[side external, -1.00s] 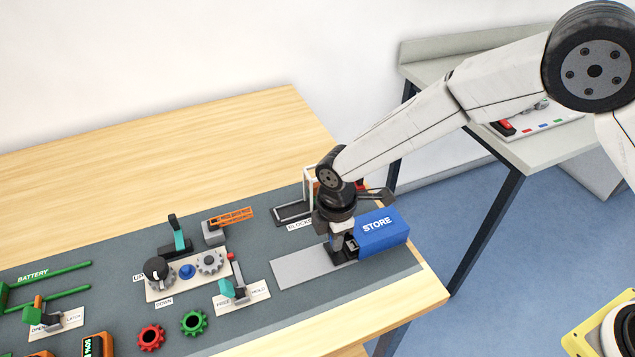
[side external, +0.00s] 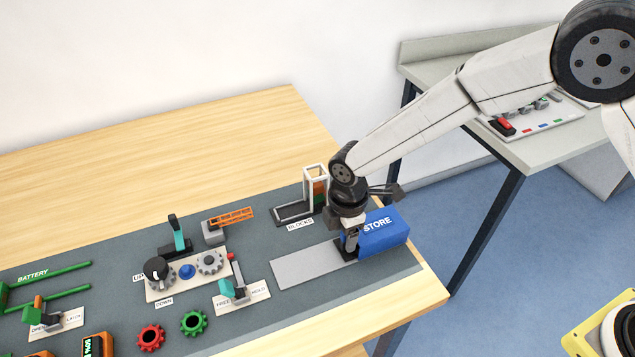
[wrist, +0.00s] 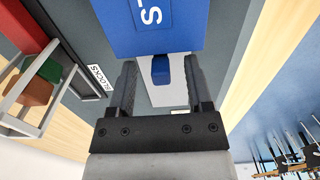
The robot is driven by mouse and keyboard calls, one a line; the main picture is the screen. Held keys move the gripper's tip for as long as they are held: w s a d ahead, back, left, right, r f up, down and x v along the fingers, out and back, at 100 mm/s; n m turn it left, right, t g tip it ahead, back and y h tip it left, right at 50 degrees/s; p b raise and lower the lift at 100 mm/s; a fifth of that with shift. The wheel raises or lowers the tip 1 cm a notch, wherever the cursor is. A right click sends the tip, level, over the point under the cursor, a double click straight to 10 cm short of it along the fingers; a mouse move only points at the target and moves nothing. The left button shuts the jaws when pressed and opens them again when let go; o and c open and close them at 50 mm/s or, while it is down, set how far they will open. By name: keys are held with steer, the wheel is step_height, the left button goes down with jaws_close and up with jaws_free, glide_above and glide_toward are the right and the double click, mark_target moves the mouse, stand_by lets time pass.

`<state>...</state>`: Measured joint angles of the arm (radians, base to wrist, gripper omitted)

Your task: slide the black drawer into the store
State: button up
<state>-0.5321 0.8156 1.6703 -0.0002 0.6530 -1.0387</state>
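The store (side external: 385,236) is a blue box with white lettering near the right end of the grey mat; it also shows at the top of the wrist view (wrist: 150,30). A small blue block (wrist: 160,72) projects from its front, above a pale plate. My gripper (wrist: 160,88) is open, with one finger on each side of this block and gaps visible. In the side view my gripper (side external: 347,248) points down at the store's left end, low over the plate. No black drawer can be told apart from my dark fingers there.
The pale plate (side external: 308,268) extends left from the store and is clear. A block rack (side external: 315,183) labelled BLOCKS stands behind my gripper. A lever panel (side external: 242,296) is to the left. The table's right edge is close to the store.

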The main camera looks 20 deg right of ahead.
steer(key=shift+r, duration=0.1)
steer(key=shift+r, duration=3.35)
steer(key=s+d+r+m+t, duration=0.1)
steer(key=s+d+m, duration=0.3)
steer(key=d+m, duration=0.2)
steer(key=s+d+r+m, duration=0.1)
steer(key=s+d+m, duration=0.4)
steer(key=d, duration=0.5)
steer(key=s+d+r+m+t, duration=0.1)
steer(key=s+d+r+m, duration=0.1)
steer(key=s+d+m, duration=0.2)
steer(key=shift+s+d+m+t, duration=0.3)
steer(key=shift+d+m, duration=1.2)
steer(key=shift+d, duration=0.75)
